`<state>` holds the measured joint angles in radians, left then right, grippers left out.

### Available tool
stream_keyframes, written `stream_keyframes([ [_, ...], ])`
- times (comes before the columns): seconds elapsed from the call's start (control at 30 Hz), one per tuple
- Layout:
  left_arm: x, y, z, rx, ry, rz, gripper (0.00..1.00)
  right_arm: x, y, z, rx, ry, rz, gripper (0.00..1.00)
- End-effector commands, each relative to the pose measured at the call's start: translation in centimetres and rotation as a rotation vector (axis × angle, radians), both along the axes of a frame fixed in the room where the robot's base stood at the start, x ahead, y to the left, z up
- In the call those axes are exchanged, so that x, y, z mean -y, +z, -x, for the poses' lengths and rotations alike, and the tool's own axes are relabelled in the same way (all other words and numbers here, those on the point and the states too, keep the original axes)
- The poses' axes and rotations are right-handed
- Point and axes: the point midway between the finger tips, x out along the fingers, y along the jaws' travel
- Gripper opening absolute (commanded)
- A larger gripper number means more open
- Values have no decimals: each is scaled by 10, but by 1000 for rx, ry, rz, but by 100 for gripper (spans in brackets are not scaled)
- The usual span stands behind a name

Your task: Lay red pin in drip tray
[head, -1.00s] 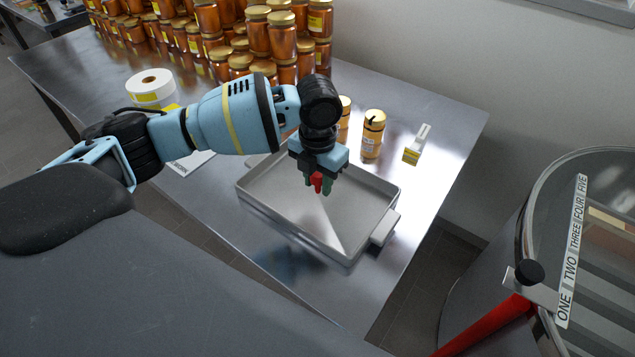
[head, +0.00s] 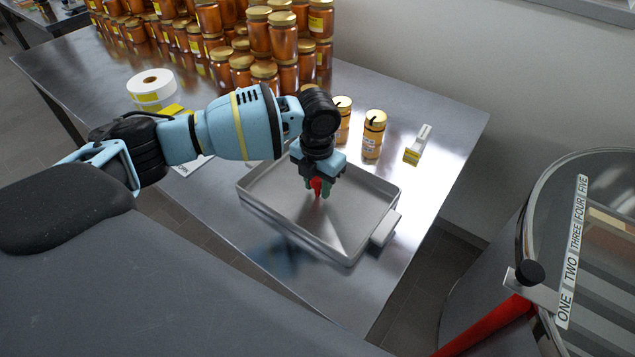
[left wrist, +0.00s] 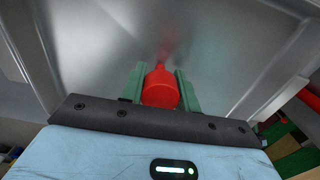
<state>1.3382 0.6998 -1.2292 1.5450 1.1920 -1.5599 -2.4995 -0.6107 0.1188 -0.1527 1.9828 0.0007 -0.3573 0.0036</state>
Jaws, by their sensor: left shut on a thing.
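The red pin (head: 317,186) is held between the green fingertips of my left gripper (head: 319,189). The left gripper is shut on it and points down inside the outline of the drip tray (head: 255,205). In the left wrist view the red pin (left wrist: 161,88) shows between the two green fingers (left wrist: 160,90), with the tray's grey floor (left wrist: 215,50) behind it. The pin's lower end is close to the tray floor; I cannot tell whether it touches. The tray is a shallow grey metal pan with handles. My right gripper is not in view.
Two jars (head: 373,135) and a small white and yellow item (head: 418,145) stand behind the tray. Many stacked honey jars (head: 283,40) and a white label roll (head: 152,88) are farther back. A round tank (head: 510,240) stands at the right. The front of the table is bare.

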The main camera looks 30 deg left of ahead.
Motion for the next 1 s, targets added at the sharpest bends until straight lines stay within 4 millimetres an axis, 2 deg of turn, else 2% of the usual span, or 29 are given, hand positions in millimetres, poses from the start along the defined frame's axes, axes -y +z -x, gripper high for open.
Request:
stream_keyframes([
  [0.13, 0, -4, 0, -1, 0, 1, 9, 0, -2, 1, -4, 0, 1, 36],
  [0.17, 0, -4, 0, -1, 0, 1, 35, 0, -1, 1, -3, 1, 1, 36],
  [0.3, 0, -3, 0, 0, 0, 0, 53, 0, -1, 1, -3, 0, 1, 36],
  [0.67, 0, 2, 0, 2, 0, -1, 53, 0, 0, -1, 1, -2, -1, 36],
  [0.77, 0, 12, -1, 2, -1, 0, 53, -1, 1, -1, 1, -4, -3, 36],
  [1.0, 0, 59, -1, 4, -1, 1, 53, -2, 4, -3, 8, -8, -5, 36],
])
